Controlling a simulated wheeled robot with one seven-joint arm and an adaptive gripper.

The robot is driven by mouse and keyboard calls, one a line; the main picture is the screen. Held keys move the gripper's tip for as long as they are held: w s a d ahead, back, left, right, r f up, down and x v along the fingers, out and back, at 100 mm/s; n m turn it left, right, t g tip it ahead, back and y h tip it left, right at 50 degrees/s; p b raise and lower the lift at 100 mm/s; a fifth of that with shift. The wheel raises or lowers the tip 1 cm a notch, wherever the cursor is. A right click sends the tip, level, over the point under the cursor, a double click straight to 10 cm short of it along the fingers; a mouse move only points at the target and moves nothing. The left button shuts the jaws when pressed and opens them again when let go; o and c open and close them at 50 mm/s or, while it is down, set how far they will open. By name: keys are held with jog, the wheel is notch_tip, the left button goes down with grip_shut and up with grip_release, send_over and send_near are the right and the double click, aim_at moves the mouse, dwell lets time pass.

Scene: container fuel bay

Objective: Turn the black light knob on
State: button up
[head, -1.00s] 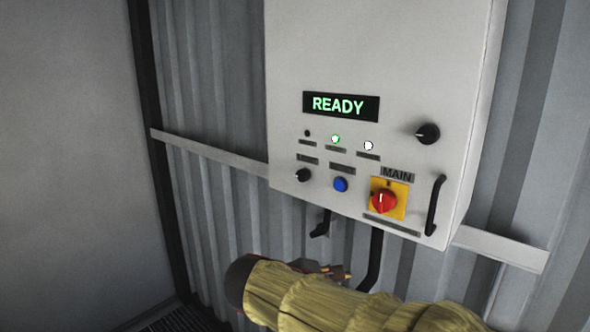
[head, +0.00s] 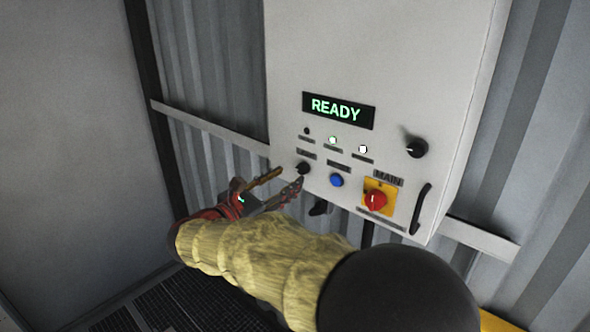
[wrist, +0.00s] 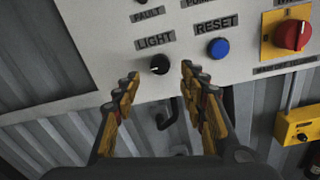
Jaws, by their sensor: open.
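The black light knob (head: 303,168) is at the lower left of the pale control panel, under a small label. In the wrist view the knob (wrist: 159,64) sits just below the word LIGHT, with a small pale mark on its lower left. My gripper (head: 290,177) is open at the panel's lower left. In the wrist view its two fingers (wrist: 160,75) stand either side of the knob's line, with the knob in the gap just beyond the tips. I see no clear contact with the knob.
The blue RESET button (wrist: 218,48) is close to the right of the knob. The red MAIN switch (head: 376,200) on its yellow plate is further right. A black handle (head: 421,208) and another black knob (head: 416,148) are at the panel's right. The display (head: 338,110) reads READY.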

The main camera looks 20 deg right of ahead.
aim_at(300, 170)
jog(key=shift+p+x, duration=0.35)
jog(key=shift+x, duration=1.95)
grip_shut()
